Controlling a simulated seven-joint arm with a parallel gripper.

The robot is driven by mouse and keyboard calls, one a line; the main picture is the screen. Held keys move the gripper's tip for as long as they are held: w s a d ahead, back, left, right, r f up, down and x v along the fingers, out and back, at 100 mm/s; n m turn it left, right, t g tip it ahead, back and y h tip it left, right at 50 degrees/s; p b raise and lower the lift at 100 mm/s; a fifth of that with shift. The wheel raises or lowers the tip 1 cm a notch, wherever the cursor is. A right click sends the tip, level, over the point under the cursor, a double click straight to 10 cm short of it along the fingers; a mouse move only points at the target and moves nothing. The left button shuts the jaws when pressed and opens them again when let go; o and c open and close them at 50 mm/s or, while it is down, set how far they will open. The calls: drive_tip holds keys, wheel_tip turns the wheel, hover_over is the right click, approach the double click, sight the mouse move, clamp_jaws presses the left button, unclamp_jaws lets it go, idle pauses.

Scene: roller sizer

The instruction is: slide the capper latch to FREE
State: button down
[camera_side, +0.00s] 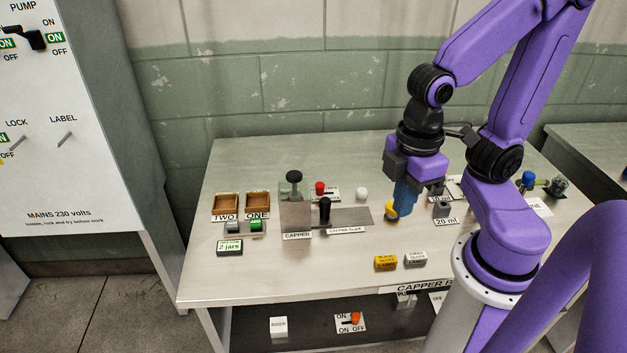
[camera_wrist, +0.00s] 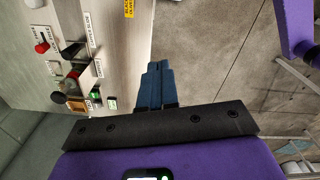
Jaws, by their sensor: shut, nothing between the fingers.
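A red knob (camera_side: 320,187) stands on a small white plate at the back of the capper, behind the black capper slide knob (camera_side: 325,207). It looks like the latch, but I cannot read its lettering or tell its position. In the wrist view the red knob (camera_wrist: 41,48) is at the far left, with the black slide knob (camera_wrist: 72,50) to its right. My gripper (camera_side: 403,212) is shut and empty, with blue fingers pointing down, well to the right of the knobs. In the wrist view its fingers (camera_wrist: 159,66) are together, apart from the knobs.
A yellow-topped item (camera_side: 391,211) is close beside my fingers; I cannot tell if they touch. A white knob (camera_side: 361,193) stands between the red knob and my gripper. A taller dark knob (camera_side: 294,177) is left of the red one. The table front (camera_side: 300,275) is mostly clear.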

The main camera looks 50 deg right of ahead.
sight(320, 189)
drive_tip(key=w+a+f+m+g+h, duration=0.1)
drive_tip(key=w+a+m+g+h, duration=0.2)
drive_tip(key=w, duration=2.3)
drive_tip(key=w+d+f+m+g, duration=0.1)
drive_tip(key=w+d+f+m, duration=0.2)
drive_tip(key=w+d+f, duration=0.8)
drive_tip(key=w+d, duration=0.3)
drive_tip(key=w, duration=0.1)
drive_tip(key=x, duration=1)
drive_tip(key=shift+s+a+f, duration=0.1)
drive_tip(key=shift+s, duration=0.2)
drive_tip(key=shift+s+d+r, duration=0.25)
drive_tip(key=shift+s+d, duration=0.25)
drive_tip(key=shift+s, duration=0.3)
drive_tip(key=shift+s+d, duration=0.45)
drive_tip(key=shift+s, duration=0.35)
